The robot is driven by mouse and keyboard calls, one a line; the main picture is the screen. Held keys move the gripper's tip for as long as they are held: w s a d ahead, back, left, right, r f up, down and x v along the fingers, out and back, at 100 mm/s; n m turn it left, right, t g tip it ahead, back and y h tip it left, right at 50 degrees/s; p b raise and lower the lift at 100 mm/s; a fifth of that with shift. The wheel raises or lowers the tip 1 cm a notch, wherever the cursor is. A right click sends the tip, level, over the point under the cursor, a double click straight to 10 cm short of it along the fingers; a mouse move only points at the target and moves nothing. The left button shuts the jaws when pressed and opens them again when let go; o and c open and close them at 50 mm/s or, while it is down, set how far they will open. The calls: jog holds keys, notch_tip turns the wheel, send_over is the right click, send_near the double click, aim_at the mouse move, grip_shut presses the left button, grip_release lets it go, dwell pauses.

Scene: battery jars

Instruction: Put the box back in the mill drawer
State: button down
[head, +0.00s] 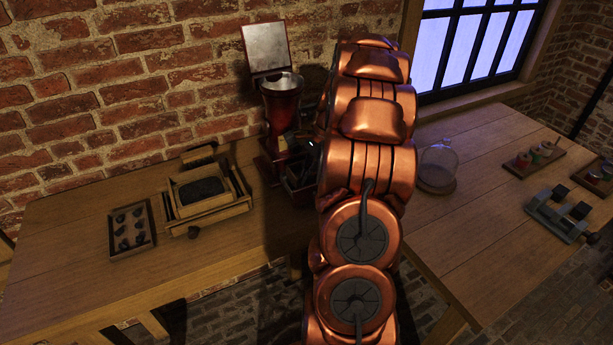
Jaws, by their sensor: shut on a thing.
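The mill (282,108) is dark red, with a metal funnel on top, and stands against the brick wall on the left table. A dark open-topped box (299,190) is at the foot of the mill, on its front right side, partly covered by my copper arm. My gripper (301,146) shows only as a dark part between the mill and my arm, just above the box. It is shut on the box; its fingertips are mostly hidden. I cannot tell the mill's drawer opening from the box in the shadow.
A wooden tray stand with dark grains (200,190) and a small tray of dark lumps (131,228) lie to the left. A glass dome (438,165) stands right of my arm. A grey rack (556,215) is far right. The left table's front is clear.

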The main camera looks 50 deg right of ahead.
jog(key=shift+f, duration=0.6)
jog(key=shift+f, duration=0.1)
jog(key=c, duration=1.6)
grip_release()
jog(key=b+v, duration=0.4)
jog(key=v, duration=0.8)
jog(key=shift+a, duration=0.1)
